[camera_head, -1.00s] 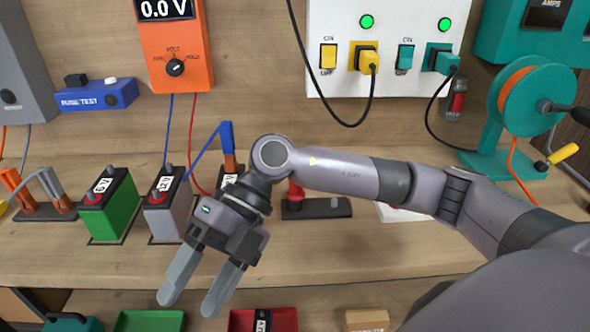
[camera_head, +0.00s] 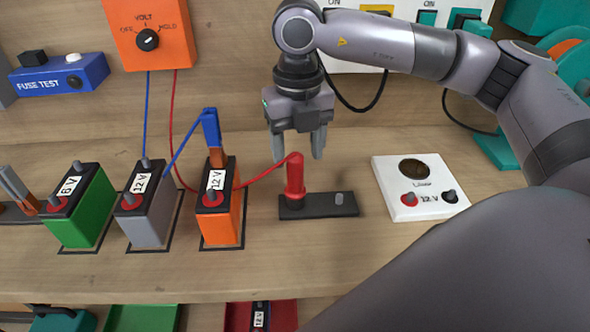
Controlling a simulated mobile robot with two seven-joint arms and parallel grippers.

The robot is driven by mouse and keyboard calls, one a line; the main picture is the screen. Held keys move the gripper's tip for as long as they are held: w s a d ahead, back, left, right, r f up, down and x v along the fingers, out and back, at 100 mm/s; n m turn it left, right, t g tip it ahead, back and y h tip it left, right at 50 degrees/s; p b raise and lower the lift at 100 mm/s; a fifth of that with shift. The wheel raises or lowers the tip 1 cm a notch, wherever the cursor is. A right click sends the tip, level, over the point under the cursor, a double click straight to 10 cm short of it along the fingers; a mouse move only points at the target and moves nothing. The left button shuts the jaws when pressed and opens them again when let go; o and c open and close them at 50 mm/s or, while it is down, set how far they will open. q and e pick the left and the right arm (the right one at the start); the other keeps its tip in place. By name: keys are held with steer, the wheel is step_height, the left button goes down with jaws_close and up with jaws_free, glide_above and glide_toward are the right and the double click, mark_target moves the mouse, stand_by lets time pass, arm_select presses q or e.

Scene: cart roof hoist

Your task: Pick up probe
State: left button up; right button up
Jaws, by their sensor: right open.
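A red probe (camera_head: 295,178) stands upright in a black holder (camera_head: 318,206) on the bench, with a red lead running from its top. My right gripper (camera_head: 298,156) is open and empty and points down. Its fingertips show to the left and right of the red probe's top; whether they touch it I cannot tell. My left gripper is not in view.
A white 12 V panel (camera_head: 420,180) lies at right. The orange meter (camera_head: 152,50) hangs behind. Trays sit below the front edge.

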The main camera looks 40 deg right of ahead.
mark_target(295, 175)
steer(key=f, duration=0.3)
steer(key=a+f+p, duration=0.1)
steer(key=shift+s+f, duration=0.3)
steer(key=shift+s, duration=0.05)
steer(key=shift+f, duration=0.4)
steer(key=shift+c, duration=0.3)
jaws_close()
steer(key=shift+r, duration=0.1)
